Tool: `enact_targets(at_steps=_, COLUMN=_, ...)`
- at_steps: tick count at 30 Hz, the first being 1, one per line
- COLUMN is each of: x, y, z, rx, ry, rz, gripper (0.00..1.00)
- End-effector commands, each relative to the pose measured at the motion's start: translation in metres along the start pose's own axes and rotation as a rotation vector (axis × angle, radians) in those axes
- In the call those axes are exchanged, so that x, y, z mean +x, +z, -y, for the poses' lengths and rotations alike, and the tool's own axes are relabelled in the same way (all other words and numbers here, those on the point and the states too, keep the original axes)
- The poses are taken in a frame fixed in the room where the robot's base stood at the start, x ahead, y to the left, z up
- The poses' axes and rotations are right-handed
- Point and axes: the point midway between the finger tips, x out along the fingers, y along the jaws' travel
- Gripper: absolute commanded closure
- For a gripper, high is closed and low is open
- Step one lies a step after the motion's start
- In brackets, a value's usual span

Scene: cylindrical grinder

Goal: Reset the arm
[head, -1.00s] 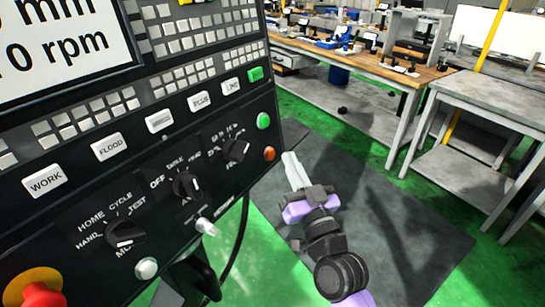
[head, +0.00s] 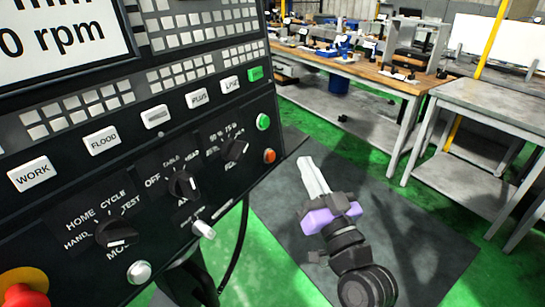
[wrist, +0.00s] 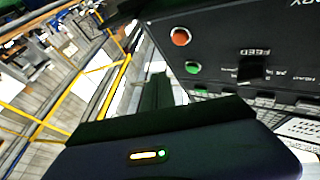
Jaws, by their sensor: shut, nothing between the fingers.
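My gripper (head: 312,177) is in the head view, right of the control panel and above the dark floor mat. Its two pale fingers lie together, shut, with nothing held, and point up and away. The fingertips are apart from the panel's right edge. The control panel (head: 150,185) fills the left of the head view, with knobs, keys and a screen. In the wrist view the panel (wrist: 215,50) is at the upper right, with its orange and green buttons.
A red mushroom button (head: 25,297) is at the panel's lower left. A black cable (head: 238,245) hangs below the panel. A wooden workbench (head: 360,70) and a grey table (head: 490,100) stand at the back right. The mat (head: 430,240) around my arm is clear.

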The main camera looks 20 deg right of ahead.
Motion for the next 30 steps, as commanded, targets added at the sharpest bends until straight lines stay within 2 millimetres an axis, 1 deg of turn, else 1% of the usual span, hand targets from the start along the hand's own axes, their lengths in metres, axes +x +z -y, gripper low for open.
enact_targets(at_steps=4, x=0.0, y=-0.004, z=-0.002, rx=0.019, ry=0.007, rz=-0.017, gripper=1.0)
enact_targets(at_steps=6, x=-0.001, y=-0.019, z=-0.003, rx=0.017, ry=0.018, rz=-0.055, gripper=1.0)
enact_targets(at_steps=7, x=-0.005, y=-0.025, z=-0.004, rx=0.014, ry=0.026, rz=-0.074, gripper=1.0)
enact_targets(at_steps=11, x=-0.038, y=-0.02, z=-0.008, rx=0.001, ry=0.057, rz=-0.077, gripper=1.0)
enact_targets(at_steps=14, x=-0.067, y=-0.012, z=-0.01, rx=-0.011, ry=0.078, rz=-0.062, gripper=1.0)
enact_targets(at_steps=17, x=-0.103, y=-0.001, z=-0.01, rx=-0.026, ry=0.097, rz=-0.034, gripper=1.0)
enact_targets(at_steps=21, x=-0.157, y=0.013, z=-0.007, rx=-0.05, ry=0.118, rz=0.022, gripper=1.0)
enact_targets(at_steps=23, x=-0.18, y=0.018, z=-0.005, rx=-0.061, ry=0.124, rz=0.05, gripper=1.0)
enact_targets(at_steps=24, x=-0.195, y=0.02, z=-0.004, rx=-0.069, ry=0.127, rz=0.068, gripper=1.0)
enact_targets(at_steps=29, x=-0.255, y=0.027, z=0.003, rx=-0.1, ry=0.133, rz=0.152, gripper=1.0)
enact_targets(at_steps=30, x=-0.269, y=0.028, z=0.005, rx=-0.108, ry=0.133, rz=0.177, gripper=1.0)
